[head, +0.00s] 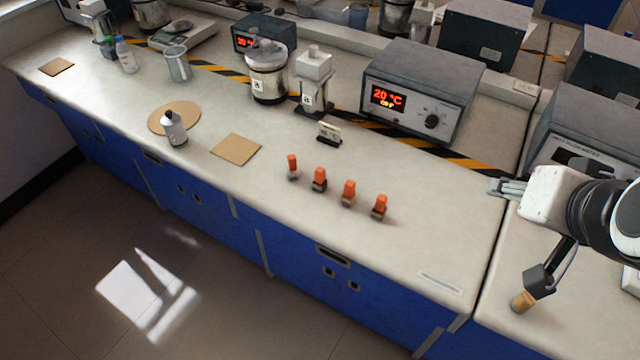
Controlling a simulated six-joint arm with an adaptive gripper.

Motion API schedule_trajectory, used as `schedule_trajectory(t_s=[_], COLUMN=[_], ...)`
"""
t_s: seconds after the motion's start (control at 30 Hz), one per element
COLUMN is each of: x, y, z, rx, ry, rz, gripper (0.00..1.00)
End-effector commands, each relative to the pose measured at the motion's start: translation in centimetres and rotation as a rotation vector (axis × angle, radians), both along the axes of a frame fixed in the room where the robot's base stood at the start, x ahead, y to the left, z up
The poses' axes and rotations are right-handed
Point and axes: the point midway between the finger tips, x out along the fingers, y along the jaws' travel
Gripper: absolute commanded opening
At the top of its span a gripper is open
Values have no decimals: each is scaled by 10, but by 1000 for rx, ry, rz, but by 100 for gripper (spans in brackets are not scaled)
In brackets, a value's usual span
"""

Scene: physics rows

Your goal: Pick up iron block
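Several small blocks with orange upper parts stand in a slanting row on the pale bench. The leftmost block (292,167) has a greyish lower part, and the block right of it (319,180) a dark one. The third block (348,193) has a tan-brown base, and the rightmost block (380,207) a dark brownish one. I cannot tell by sight which is the iron block. My gripper (498,187) is at the right, apart from the row and above the bench edge. Its grey fingers are too small to show whether they are open.
A small sign (329,133) stands behind the row. A temperature box (420,92) stands behind that, with a white-topped device (313,80) and a metal pot (267,72) left of it. A square tan mat (236,149) lies left.

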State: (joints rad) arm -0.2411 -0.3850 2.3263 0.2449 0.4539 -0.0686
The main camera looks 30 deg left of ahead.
Motion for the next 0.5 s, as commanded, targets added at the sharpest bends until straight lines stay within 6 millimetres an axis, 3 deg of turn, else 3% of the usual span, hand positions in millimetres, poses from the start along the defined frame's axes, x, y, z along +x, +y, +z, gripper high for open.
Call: schedule_trajectory(t_s=[0.2,0.5], x=[45,97], y=[48,112], z=[5,4], rx=[62,137], ry=[-62,-145], rz=[29,39], gripper=[34,34])
